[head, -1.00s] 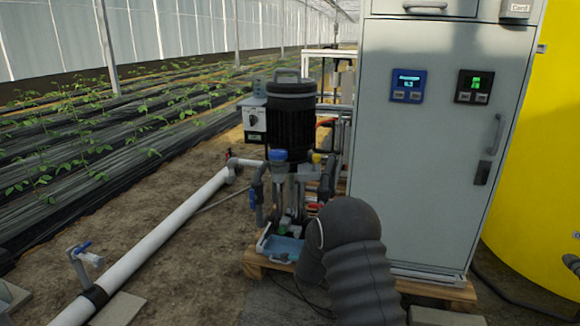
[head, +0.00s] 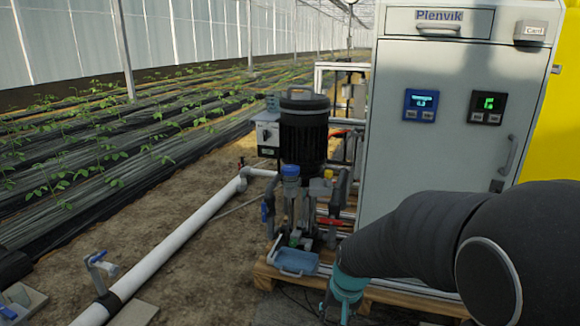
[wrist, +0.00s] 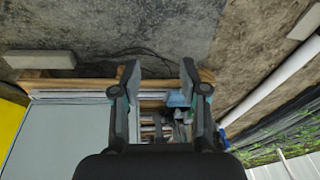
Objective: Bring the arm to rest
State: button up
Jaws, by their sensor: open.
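My gripper (wrist: 159,72) shows in the wrist view with its two dark fingers apart and nothing held between them. In the head view my dark arm reaches in from the right edge, and part of the teal wrist end shows in front of the pallet, low in the picture. The fingers themselves are hard to make out there. In the wrist view the pallet edge and the pump skid lie beyond the fingers.
A grey cabinet (head: 440,160) with two small displays stands on a wooden pallet (head: 400,296). Left of it are a black pump (head: 303,135) and a blue tray (head: 297,262). A white pipe (head: 190,235) runs along the bare soil. A yellow tank (head: 562,130) stands at the right.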

jog(key=s+d+r+t+p, duration=0.1)
jog(key=s+d+r+p, duration=0.1)
jog(key=s+r, duration=0.7)
jog(key=s+d+r+n+t+h+p, duration=0.1)
jog(key=s+d+r+t+p, duration=0.1)
jog(key=s+r, duration=0.8)
notch_tip(320, 180, up, 3)
jog(key=shift+d+r+n+p, duration=0.25)
jog(key=shift+d+p, duration=0.35)
jog(key=shift+p, duration=0.55)
jog(key=shift+a, duration=0.1)
